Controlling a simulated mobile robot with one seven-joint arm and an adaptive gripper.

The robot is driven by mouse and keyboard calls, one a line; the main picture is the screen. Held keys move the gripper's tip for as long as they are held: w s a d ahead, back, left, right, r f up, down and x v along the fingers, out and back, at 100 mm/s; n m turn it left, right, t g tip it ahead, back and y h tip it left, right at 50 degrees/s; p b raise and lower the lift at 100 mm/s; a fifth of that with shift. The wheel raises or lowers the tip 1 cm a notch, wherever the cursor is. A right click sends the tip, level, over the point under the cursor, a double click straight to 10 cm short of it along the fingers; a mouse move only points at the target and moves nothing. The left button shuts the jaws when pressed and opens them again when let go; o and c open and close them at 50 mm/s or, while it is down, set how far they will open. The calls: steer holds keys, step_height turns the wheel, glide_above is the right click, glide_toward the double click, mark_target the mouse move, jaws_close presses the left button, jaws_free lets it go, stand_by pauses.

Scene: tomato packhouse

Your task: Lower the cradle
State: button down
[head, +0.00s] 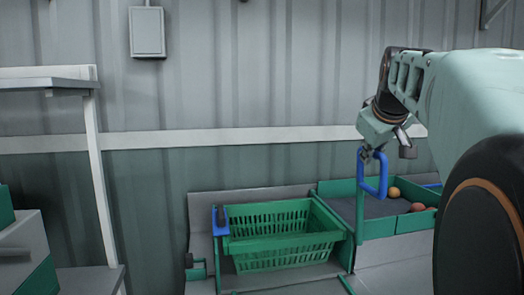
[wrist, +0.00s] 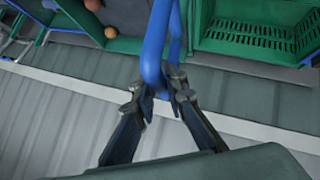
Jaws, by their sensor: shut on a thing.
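My gripper (head: 366,152) is shut on a blue looped handle (head: 383,180) beside a green upright post (head: 360,205). In the wrist view the fingertips (wrist: 162,95) close around the bent end of the blue bar (wrist: 156,40). A green slatted crate (head: 285,262) sits left of the handle, tilted towards me, in what looks like the cradle, a grey and green frame (head: 347,252). The crate also shows at the upper right of the wrist view (wrist: 262,37). A small blue piece (head: 220,221) is at the crate's left corner. The cradle's underside is hidden.
A white-legged stand (head: 100,180) is at the left. A corrugated wall (head: 250,80) with a grey box (head: 147,32) closes off the back.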

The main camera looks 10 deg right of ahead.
steer(key=shift+a, duration=0.2)
steer(key=c, duration=1.9)
jaws_free()
steer(key=shift+a, duration=0.1)
steer(key=shift+c, duration=0.2)
steer(key=shift+r, duration=5)
